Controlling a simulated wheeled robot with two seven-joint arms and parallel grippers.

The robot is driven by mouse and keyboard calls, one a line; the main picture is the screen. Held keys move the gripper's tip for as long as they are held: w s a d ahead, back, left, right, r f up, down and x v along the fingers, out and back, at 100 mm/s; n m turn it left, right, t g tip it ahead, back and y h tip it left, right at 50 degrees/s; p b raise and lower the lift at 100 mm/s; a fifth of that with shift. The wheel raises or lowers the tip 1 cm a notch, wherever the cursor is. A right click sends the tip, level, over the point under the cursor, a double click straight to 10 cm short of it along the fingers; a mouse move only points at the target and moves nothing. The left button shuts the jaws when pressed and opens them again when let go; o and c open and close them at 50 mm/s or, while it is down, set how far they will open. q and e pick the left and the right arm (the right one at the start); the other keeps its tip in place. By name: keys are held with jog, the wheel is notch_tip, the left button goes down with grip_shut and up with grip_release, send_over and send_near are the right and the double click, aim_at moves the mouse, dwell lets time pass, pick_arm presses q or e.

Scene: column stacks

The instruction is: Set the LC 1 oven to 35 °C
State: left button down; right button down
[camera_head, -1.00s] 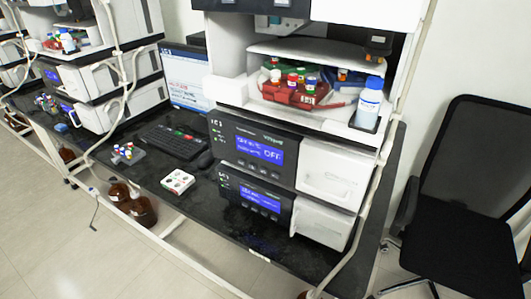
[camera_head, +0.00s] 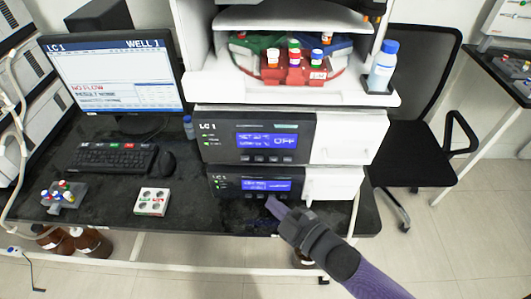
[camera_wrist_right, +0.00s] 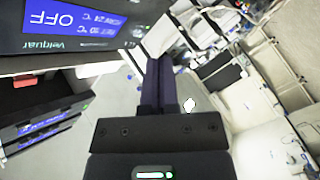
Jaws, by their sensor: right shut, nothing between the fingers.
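The LC 1 unit with the OFF display is the upper of two stacked boxes (camera_head: 222,140). A row of small buttons (camera_head: 265,159) sits under the screen. In the right wrist view the same screen (camera_wrist_right: 75,22) is upside down, with OFF and temperature lines in °C. My right gripper (camera_head: 275,204) is shut and empty, in front of the lower box. Its closed fingers also show in the right wrist view (camera_wrist_right: 164,62). My left gripper is out of view.
The lower LC 1 box (camera_head: 224,187) has its own blue screen. Above, a white tray shelf (camera_head: 230,88) holds a red vial rack (camera_head: 292,70) and a blue-capped bottle (camera_head: 383,68). A monitor (camera_head: 115,72), keyboard (camera_head: 115,157) and white vial block (camera_head: 152,201) are left. A black chair (camera_head: 420,110) stands right.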

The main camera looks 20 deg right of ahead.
aim_at(274, 159)
jog(key=shift+d, duration=0.15)
jog(key=shift+w+d+b, duration=0.4)
jog(key=shift+w+b, duration=0.25)
jog(key=shift+w, duration=0.75)
jog(key=shift+w+d+b, duration=0.35)
jog(key=shift+w+b, duration=0.35)
jog(key=shift+w, duration=0.7)
jog(key=shift+w+d+b, duration=0.4)
jog(key=shift+w+b, duration=0.25)
jog(key=shift+w, duration=0.75)
jog(key=shift+w, duration=0.1)
